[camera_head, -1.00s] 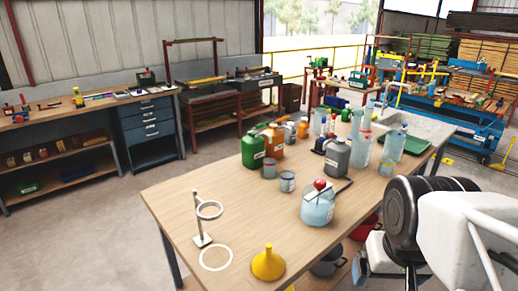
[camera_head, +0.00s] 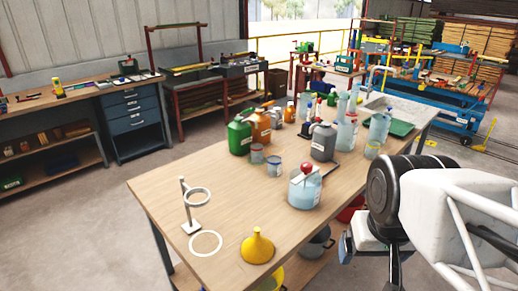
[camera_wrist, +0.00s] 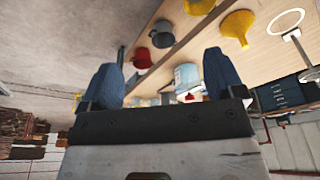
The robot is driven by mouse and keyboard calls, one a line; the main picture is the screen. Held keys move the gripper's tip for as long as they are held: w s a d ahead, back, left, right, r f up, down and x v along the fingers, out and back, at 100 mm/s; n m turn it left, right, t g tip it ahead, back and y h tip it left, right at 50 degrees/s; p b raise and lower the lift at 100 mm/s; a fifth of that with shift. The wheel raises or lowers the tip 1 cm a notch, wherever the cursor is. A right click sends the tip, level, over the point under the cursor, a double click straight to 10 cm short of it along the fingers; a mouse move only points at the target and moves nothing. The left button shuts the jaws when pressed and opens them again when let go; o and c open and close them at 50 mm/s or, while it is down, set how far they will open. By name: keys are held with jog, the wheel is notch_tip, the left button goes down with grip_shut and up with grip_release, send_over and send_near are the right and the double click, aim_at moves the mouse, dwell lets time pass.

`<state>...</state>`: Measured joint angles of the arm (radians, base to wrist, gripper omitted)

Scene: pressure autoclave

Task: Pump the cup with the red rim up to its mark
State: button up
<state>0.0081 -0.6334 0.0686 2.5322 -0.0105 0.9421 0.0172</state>
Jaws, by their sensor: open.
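A clear pump jar (camera_head: 304,193) of pale blue liquid with a red knob (camera_head: 306,168) stands on the wooden table (camera_head: 165,190). Two small grey cups stand behind it; the nearer cup (camera_head: 275,169) seems to have a reddish rim, the other cup (camera_head: 257,154) a bluish one. Their marks and contents are too small to read.
A ring stand (camera_head: 190,226), a white circle (camera_head: 205,243) and a yellow funnel (camera_head: 257,247) occupy the near table end. Green (camera_head: 239,138), orange (camera_head: 261,127) and grey (camera_head: 322,143) jugs crowd farther back. Pots, including a grey one (camera_head: 317,245), sit on the lower shelf.

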jog(key=shift+c, duration=0.5)
jog(key=shift+w+r, duration=0.15)
jog(key=c, duration=0.5)
jog(key=shift+w+r, duration=0.2)
jog(key=shift+w, duration=0.1)
jog(key=shift+c, duration=0.7)
jog(key=w+a+r+n+y, duration=0.1)
jog(key=w+a+r, duration=0.25)
jog(key=w, duration=0.85)
jog(key=w+a+r+n, duration=0.2)
jog(key=w+r, duration=0.2)
jog(key=w, duration=0.7)
jog(key=w+a+r+n+y, duration=0.15)
jog(key=w+r, duration=0.25)
jog(key=w, duration=0.8)
jog(key=n, duration=0.5)
send_over(254, 109)
jog(key=shift+t+y, duration=0.3)
jog(key=shift+y, duration=0.15)
notch_tip(254, 109, down, 9)
jog(key=shift+s+f, duration=0.1)
jog(key=shift+f, duration=0.1)
